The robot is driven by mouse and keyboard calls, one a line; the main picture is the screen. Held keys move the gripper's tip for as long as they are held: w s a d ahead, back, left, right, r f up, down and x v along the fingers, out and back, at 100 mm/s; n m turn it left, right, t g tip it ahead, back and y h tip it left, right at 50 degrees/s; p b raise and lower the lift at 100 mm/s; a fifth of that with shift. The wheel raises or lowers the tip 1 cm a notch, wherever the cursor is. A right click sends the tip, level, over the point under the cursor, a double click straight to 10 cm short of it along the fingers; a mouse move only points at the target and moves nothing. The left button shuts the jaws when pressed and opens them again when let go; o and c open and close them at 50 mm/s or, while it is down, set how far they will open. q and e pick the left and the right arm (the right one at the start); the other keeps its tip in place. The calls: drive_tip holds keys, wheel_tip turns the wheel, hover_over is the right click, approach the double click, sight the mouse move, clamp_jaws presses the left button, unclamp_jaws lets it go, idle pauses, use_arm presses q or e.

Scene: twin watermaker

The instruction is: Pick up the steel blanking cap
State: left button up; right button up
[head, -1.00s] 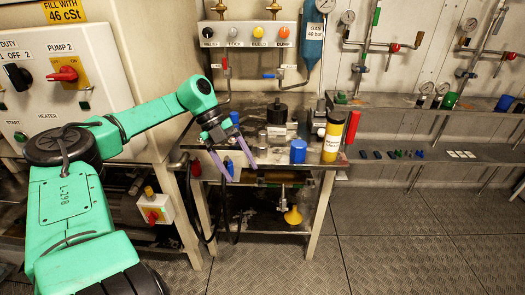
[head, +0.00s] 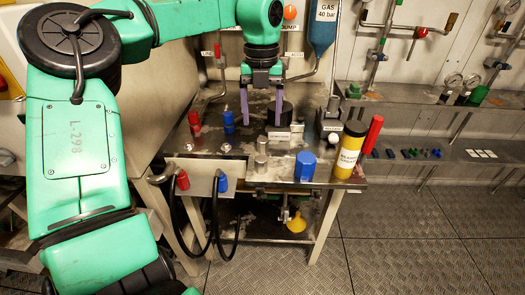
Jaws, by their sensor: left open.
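My left gripper (head: 261,121) is open and empty, its two purple fingers pointing down over the back middle of the steel bench. Two small steel cylinders stand on the bench in front of and below the fingers: one (head: 262,145) farther back and one (head: 261,165) nearer the front edge. Either could be the steel blanking cap; I cannot tell which. Neither is between the fingers. My right gripper is not in view.
The bench (head: 225,165) also holds red and blue fittings (head: 228,120) at left, a black cylinder (head: 287,112) beside the right finger, a blue cap (head: 305,165), a yellow bottle (head: 349,150) and a red cylinder (head: 373,134). Hoses hang at the front.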

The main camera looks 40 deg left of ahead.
use_arm(q)
hover_over(262, 158)
wheel_tip(262, 158, down, 7)
drive_tip(key=shift+s+f, duration=0.1)
drive_tip(key=shift+f, duration=0.1)
wheel_tip(262, 158, down, 6)
drive_tip(key=shift+f, duration=0.1)
drive_tip(key=c, duration=0.4)
clamp_jaws()
use_arm(e)
drive_tip(key=shift+s+d+f, duration=0.1)
drive_tip(key=shift+s+d, duration=0.4)
drive_tip(key=shift+s, duration=0.4)
